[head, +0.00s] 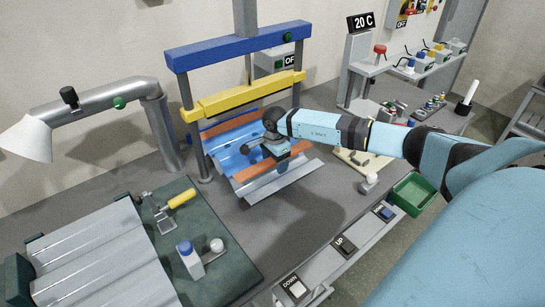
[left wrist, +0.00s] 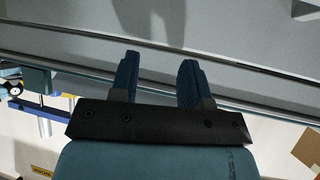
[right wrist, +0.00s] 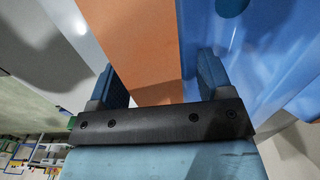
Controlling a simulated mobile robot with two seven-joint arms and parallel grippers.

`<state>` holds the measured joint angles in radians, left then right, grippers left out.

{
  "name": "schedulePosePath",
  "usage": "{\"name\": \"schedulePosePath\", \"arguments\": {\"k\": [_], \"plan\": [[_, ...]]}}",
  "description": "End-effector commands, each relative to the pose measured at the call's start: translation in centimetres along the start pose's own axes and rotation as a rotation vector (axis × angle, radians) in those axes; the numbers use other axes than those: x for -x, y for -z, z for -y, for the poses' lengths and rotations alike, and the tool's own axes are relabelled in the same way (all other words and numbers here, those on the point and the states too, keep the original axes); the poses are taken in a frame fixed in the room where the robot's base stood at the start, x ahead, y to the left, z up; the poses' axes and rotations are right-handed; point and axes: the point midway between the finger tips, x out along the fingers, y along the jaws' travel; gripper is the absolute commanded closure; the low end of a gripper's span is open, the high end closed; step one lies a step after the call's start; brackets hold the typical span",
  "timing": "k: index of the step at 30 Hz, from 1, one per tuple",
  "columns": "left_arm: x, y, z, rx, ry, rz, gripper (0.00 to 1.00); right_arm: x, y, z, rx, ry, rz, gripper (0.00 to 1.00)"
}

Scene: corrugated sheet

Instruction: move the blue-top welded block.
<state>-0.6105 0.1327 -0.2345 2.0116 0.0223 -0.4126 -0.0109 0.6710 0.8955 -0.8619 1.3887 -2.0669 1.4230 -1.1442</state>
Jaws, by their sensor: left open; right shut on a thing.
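The blue-top block (head: 189,259), pale grey with a blue cap, stands upright on the green mat (head: 236,262) at lower left in the head view. My right gripper (head: 281,164) is far from it, over the blue corrugated sheet (head: 238,148) in the press. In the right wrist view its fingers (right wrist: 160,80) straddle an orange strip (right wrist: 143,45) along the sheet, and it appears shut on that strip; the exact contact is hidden. My left gripper (left wrist: 160,80) is open and empty beside a grey surface; it is not in the head view.
The press has a blue beam (head: 238,47) and a yellow bar (head: 245,96) above the right gripper. A grey corrugated sheet (head: 100,265) and a yellow-handled clamp (head: 181,199) are near the block. A green bin (head: 414,193) hangs at right. Bare bench lies between mat and press.

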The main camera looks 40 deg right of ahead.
Motion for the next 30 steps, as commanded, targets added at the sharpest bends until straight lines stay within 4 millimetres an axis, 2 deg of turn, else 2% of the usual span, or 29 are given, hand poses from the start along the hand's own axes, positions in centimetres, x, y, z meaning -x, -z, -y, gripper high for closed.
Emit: {"name": "schedulePosePath", "arguments": {"k": [12, 13, 16, 25, 30], "plan": [[0.0, 0.0, 0.0, 0.001, 0.0, 0.0, 0.57, 0.0, 0.2, 0.1, -0.007, 0.004, 0.001, 0.7], [0.0, 0.0, 0.0, 0.001, 0.0, 0.0, 0.57, 0.1, 0.1, 0.1, -0.007, 0.004, 0.001, 0.25], [0.0, 0.0, 0.0, 0.001, 0.0, 0.0, 0.57, 0.1, 0.1, 0.1, -0.007, 0.004, 0.001, 0.02], [0.0, 0.0, 0.0, 0.001, 0.0, -0.001, 0.57, 0.3, 0.2, 0.0, -0.005, 0.002, 0.0, 0.0], [-0.1, -0.1, 0.0, 0.002, 0.0, 0.0, 0.57, 2.7, 0.2, 0.1, -0.005, 0.005, -0.001, 0.0]]}}
